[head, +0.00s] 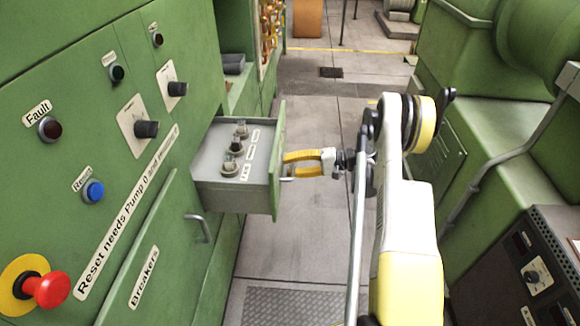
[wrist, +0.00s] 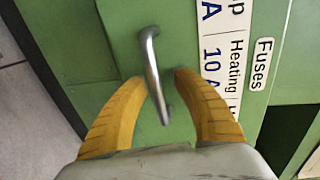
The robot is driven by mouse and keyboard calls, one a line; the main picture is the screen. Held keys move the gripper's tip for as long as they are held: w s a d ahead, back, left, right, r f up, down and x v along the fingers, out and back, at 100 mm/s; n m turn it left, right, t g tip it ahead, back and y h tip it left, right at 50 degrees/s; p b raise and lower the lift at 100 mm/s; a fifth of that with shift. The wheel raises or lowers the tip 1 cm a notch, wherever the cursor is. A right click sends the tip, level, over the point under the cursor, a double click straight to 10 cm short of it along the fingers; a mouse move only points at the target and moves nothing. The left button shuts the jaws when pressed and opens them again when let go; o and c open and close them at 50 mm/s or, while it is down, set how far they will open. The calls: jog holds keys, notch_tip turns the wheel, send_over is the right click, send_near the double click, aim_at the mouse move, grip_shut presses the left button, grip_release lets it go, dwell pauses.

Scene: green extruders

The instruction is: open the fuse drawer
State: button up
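The fuse drawer (head: 240,190) is grey with a green front and stands pulled out of the green cabinet in the head view. Fuses and white labels show on its top. In the wrist view its green front (wrist: 118,28) carries a "Fuses" label (wrist: 262,64) and a metal handle (wrist: 153,65). My gripper (head: 287,168) is at the drawer front, its yellow fingers pointing at it. In the wrist view the fingers (wrist: 160,82) are apart, one on each side of the handle, with a visible gap on the right side. The left fingertip lies close to the handle; contact is unclear.
Below the drawer is a "Breakers" door (head: 150,265) with a metal handle (head: 198,228). A red emergency button (head: 50,290), a blue reset button (head: 94,190) and black knobs are on the left panel. Green machinery (head: 510,130) stands right. Floor (head: 310,225) between is clear.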

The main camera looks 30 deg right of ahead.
jog(key=v, duration=1.2)
dwell(0.5)
